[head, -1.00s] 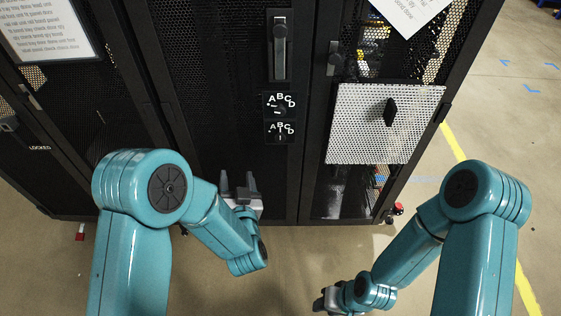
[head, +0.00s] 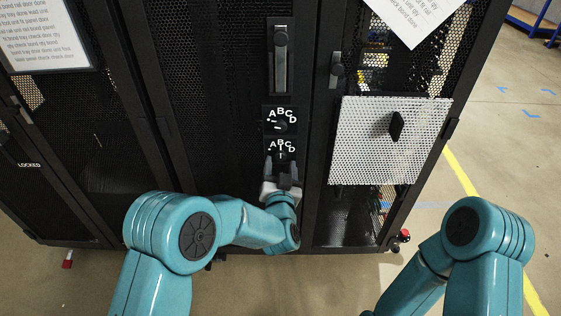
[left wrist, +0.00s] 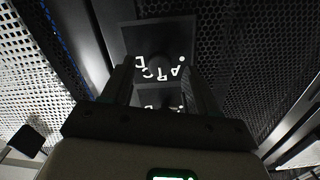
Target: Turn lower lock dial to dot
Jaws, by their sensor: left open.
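The lower lock dial (head: 281,147) is a small black plate with white letters A B C D on the rack door, below the similar upper dial (head: 280,119). My left gripper (head: 282,166) is just at the lower dial and hides its bottom part. In the left wrist view its two fingers stand apart, with the lettered plates upside down between and beyond them. The lower dial (left wrist: 158,33) is the farther-up plate there; its knob is dim, so contact and pointer direction cannot be told. My right gripper is out of view.
A door handle (head: 281,60) is above the dials. A white perforated panel (head: 370,150) with a black knob (head: 396,125) is to the right. Signs hang at the upper left (head: 45,35) and upper right (head: 410,18). Open floor lies to the right.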

